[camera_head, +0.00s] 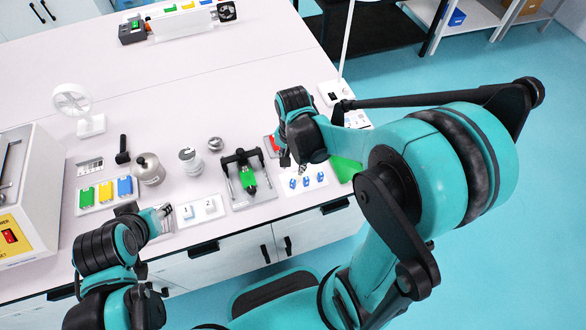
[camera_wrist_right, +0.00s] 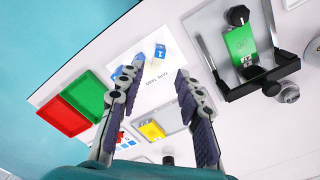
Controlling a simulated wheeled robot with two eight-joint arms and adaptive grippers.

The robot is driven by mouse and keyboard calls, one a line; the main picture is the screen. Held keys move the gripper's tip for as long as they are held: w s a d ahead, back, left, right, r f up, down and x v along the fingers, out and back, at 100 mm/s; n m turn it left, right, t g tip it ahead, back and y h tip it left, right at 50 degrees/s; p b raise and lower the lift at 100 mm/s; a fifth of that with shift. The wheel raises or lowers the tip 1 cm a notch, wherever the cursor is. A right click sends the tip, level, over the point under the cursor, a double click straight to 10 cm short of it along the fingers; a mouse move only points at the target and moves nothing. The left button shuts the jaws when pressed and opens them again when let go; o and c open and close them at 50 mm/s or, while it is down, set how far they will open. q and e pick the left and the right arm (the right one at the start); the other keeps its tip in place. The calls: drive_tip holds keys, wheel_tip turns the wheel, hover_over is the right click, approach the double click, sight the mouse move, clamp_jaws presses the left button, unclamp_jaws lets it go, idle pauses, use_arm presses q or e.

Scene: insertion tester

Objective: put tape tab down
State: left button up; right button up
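Several small blue tape tabs (camera_head: 306,182) sit on a white card near the front edge of the bench. They show again in the right wrist view (camera_wrist_right: 160,51), where the card is lettered "TAPE TABS". My right gripper (camera_wrist_right: 160,80) is open, with its two fingers wide apart and nothing visible between them. In the head view my right gripper (camera_head: 302,168) is beside the card, just above its back side, partly hidden by its own wrist. My left gripper (camera_head: 165,211) is near the front edge at left; its fingers are too small to tell open from shut.
A black-framed fixture with a green part (camera_head: 248,180) stands left of the card. A green tray (camera_wrist_right: 88,93) and a red tray (camera_wrist_right: 63,115) lie side by side. A white card with switch-like pieces (camera_head: 202,208) lies near the left gripper.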

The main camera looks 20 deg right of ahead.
drive_tip(key=s+r+n+t, duration=0.6)
drive_tip(key=r+n, duration=0.3)
drive_tip(key=r, duration=0.3)
drive_tip(key=shift+a+n+t, duration=0.3)
drive_tip(key=shift+a+t, duration=0.15)
drive_tip(key=shift+t, duration=0.15)
drive_tip(key=shift+s+f+b, duration=0.1)
drive_tip(key=shift+f+b, duration=0.9)
drive_tip(key=shift+f, duration=0.25)
